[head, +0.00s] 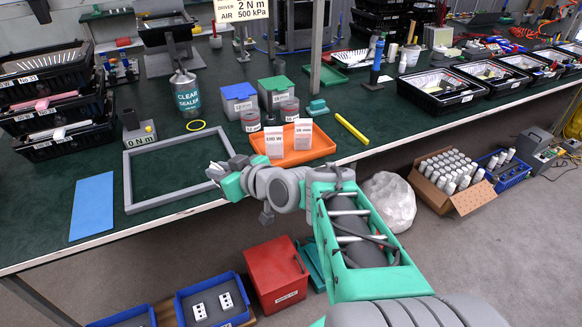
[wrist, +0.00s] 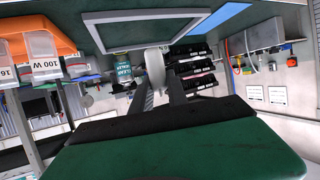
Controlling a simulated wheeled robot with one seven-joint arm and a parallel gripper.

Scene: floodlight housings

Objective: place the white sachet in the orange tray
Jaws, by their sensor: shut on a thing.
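My gripper (head: 216,171) is left of the tray, over the right side of a grey frame. In the wrist view my gripper (wrist: 160,84) is shut on a pale thing, which looks like the white sachet (wrist: 157,62). In the head view the sachet cannot be clearly made out.
The grey frame (head: 128,180) and a blue sheet (head: 92,206) lie on the bench at left. Grey and dark cans (head: 250,121) and lidded boxes (head: 239,97) stand behind the tray. A yellow bar (head: 352,130) lies to its right, with a metal post (head: 316,45) behind.

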